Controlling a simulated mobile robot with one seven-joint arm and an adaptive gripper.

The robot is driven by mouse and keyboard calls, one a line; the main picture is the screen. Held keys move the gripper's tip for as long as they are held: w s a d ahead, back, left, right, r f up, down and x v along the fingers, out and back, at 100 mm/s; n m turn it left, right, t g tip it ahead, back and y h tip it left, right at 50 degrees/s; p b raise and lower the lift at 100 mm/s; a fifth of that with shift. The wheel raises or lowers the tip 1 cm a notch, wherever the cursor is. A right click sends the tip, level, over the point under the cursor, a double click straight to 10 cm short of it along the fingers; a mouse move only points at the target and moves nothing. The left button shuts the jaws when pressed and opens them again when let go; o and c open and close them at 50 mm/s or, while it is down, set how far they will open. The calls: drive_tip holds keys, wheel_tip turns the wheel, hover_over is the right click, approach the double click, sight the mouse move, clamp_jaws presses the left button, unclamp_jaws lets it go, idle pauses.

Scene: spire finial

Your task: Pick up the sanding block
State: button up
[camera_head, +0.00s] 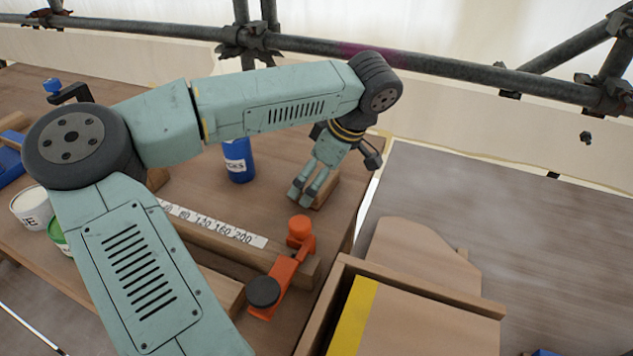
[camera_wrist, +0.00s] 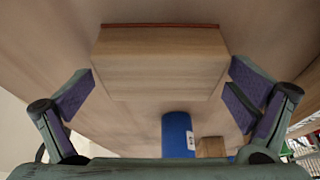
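The sanding block is a pale wooden block (camera_wrist: 160,65) with a thin reddish-brown layer along its far edge. It fills the upper middle of the wrist view. In the head view it shows as a small wooden piece (camera_head: 327,190) on the workbench, partly hidden by my gripper (camera_head: 304,194). In the wrist view my gripper (camera_wrist: 162,74) is open, with one finger at each side of the block. The fingertips are close to its sides; I cannot tell if they touch.
A blue labelled can (camera_head: 238,160) stands left of my gripper, also in the wrist view (camera_wrist: 176,135). A ruler strip (camera_head: 215,224), a wooden beam (camera_head: 235,250) and an orange clamp (camera_head: 285,275) lie nearer. A scaffold pipe (camera_head: 450,66) runs behind.

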drive_tip(key=c, duration=1.1)
drive_tip(key=shift+o, duration=0.2)
drive_tip(key=shift+r, duration=0.15)
wheel_tip(320, 180, up, 10)
drive_tip(key=shift+f+b, duration=0.1)
drive_tip(key=shift+b, duration=0.65)
